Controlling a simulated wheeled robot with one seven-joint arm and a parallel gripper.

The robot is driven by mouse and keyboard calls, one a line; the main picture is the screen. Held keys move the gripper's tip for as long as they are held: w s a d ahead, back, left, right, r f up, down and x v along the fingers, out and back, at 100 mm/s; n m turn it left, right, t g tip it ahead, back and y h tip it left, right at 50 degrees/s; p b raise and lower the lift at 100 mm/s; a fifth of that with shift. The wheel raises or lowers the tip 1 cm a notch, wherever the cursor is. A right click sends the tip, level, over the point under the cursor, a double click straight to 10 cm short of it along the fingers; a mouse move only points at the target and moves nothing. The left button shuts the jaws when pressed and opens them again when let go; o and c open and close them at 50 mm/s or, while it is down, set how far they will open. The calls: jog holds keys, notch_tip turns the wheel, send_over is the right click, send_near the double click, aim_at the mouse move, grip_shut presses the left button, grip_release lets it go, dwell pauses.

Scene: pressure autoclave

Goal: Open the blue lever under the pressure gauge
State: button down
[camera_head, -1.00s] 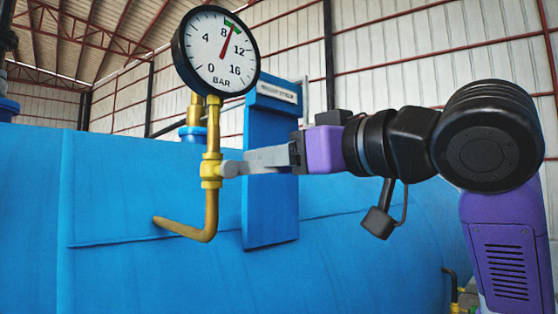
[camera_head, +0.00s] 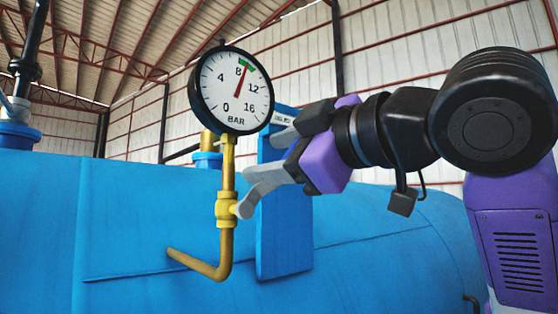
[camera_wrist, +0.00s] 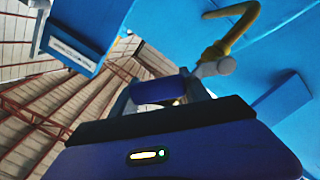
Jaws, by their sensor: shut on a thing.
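The pressure gauge (camera_head: 236,90) stands on a yellow pipe (camera_head: 228,160), its needle in the green band between 8 and 12. Below it is a yellow valve fitting (camera_head: 227,209) with a grey round stub (camera_head: 244,210); these also show in the wrist view, fitting (camera_wrist: 213,53) and stub (camera_wrist: 215,68). My gripper (camera_head: 262,166) is right of the pipe, rolled so that one grey finger is above the other. In the wrist view the dark blue lever (camera_wrist: 158,92) lies between the fingers, and my gripper is shut on it. In the head view the lever is hidden.
A large blue tank (camera_head: 130,225) fills the lower background. A blue upright plate (camera_head: 285,235) with a label stands close behind my gripper. The pipe's lower end bends left in a yellow elbow (camera_head: 210,267). Space in front of the tank is clear.

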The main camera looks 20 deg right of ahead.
jog(key=shift+s+a+r+n, duration=0.1)
jog(key=shift+a+n, duration=0.15)
jog(key=shift+n, duration=0.05)
jog(key=c, duration=0.8)
grip_release()
jog(key=b+v, duration=0.2)
jog(key=v, duration=0.5)
jog(key=shift+s, duration=0.35)
jog(key=shift+d, duration=0.1)
